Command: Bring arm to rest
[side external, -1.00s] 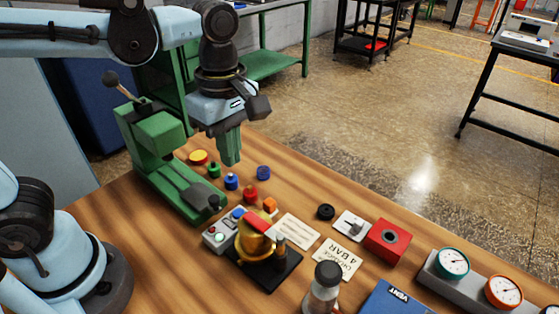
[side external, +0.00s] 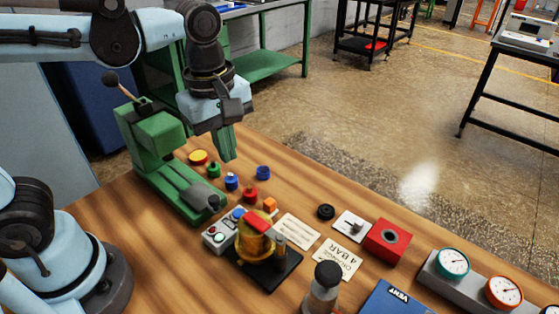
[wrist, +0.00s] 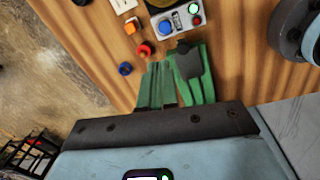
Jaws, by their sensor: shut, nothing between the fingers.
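My gripper (side external: 227,152) hangs above the far end of the wooden table (side external: 140,250), beside the green lever press (side external: 152,140). Its green fingers point down, lie together and hold nothing. In the wrist view the fingers (wrist: 158,85) also show closed, with the press's green base beside them. Below and near the gripper are a green knob (side external: 214,170), a blue knob (side external: 231,182), a red knob (side external: 250,194) and a blue ring (side external: 263,172). The gripper appears clear of them all.
A control box (side external: 222,231) and a brass vessel (side external: 256,241) on a black base stand mid-table. A red block (side external: 387,240), gauges (side external: 453,262) and a blue book (side external: 392,299) are at the right. Open floor (side external: 360,130) lies beyond the table.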

